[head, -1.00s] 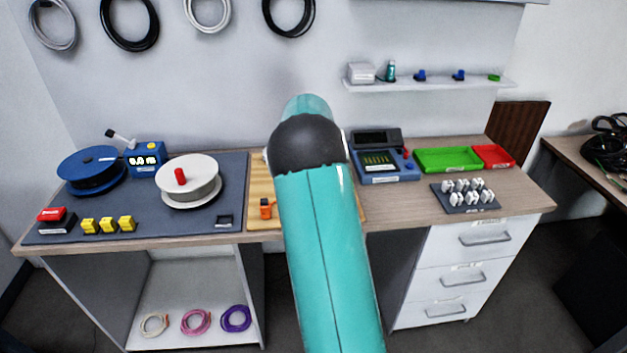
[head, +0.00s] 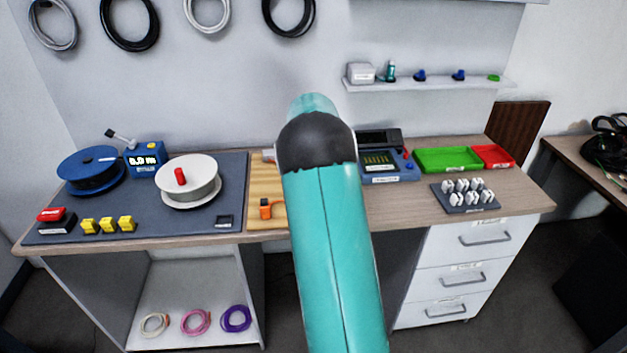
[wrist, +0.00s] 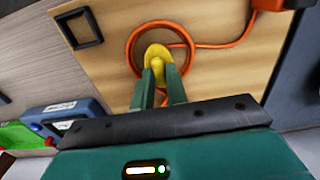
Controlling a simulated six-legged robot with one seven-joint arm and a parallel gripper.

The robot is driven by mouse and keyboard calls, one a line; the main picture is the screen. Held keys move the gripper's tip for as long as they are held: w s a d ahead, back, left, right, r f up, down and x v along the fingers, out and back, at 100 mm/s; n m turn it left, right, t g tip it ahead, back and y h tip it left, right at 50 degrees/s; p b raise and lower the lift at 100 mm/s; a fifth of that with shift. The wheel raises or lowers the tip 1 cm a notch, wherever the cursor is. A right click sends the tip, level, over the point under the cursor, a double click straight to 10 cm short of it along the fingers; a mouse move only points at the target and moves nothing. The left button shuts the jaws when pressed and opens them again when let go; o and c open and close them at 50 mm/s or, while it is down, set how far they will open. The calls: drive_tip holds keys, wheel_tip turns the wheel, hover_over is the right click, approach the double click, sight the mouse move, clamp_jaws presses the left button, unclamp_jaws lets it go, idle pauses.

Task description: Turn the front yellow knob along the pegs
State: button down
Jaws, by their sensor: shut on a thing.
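In the wrist view, a yellow knob (wrist: 156,51) sits on a light wooden board (wrist: 110,75). A loop of orange cable (wrist: 191,48) runs around the knob. My gripper (wrist: 158,71) is shut on the knob's raised yellow part, with one green finger on each side. The fingers hide part of the knob. I cannot make out pegs near it. In the head view the board (head: 262,180) shows left of my arm, with an orange and dark piece (head: 265,209) at its front. My arm hides the gripper and the knob there.
In the wrist view, a black square frame (wrist: 79,27) lies at the board's upper left. A blue device (wrist: 65,115) stands beyond its left edge. In the head view, a white spool (head: 188,180) and several yellow blocks (head: 107,225) stand to the left.

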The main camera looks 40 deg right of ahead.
drive_tip(key=c, duration=1.4)
unclamp_jaws()
wheel_tip(320, 180, up, 14)
drive_tip(key=s+a+r+n+t, duration=0.1)
drive_tip(key=s+a+r, duration=0.2)
drive_tip(key=a, duration=0.4)
drive_tip(key=s+a+r+n+t, duration=0.1)
drive_tip(key=s+a+r, duration=0.15)
drive_tip(key=a, duration=0.45)
drive_tip(key=s+a+r+n+t, duration=0.1)
drive_tip(key=s+a+r, duration=0.2)
drive_tip(key=a, duration=0.4)
drive_tip(key=s+a+f+n+t, duration=0.1)
drive_tip(key=s+a+f+n, duration=0.1)
drive_tip(key=s+a, duration=0.5)
drive_tip(key=s+a+f+n+t, duration=0.1)
drive_tip(key=s+a+f, duration=0.3)
drive_tip(key=s+a, duration=0.4)
drive_tip(key=shift+s+a+f+n+t, duration=0.3)
drive_tip(key=shift+s+f+n, duration=0.1)
drive_tip(key=shift+s, duration=0.5)
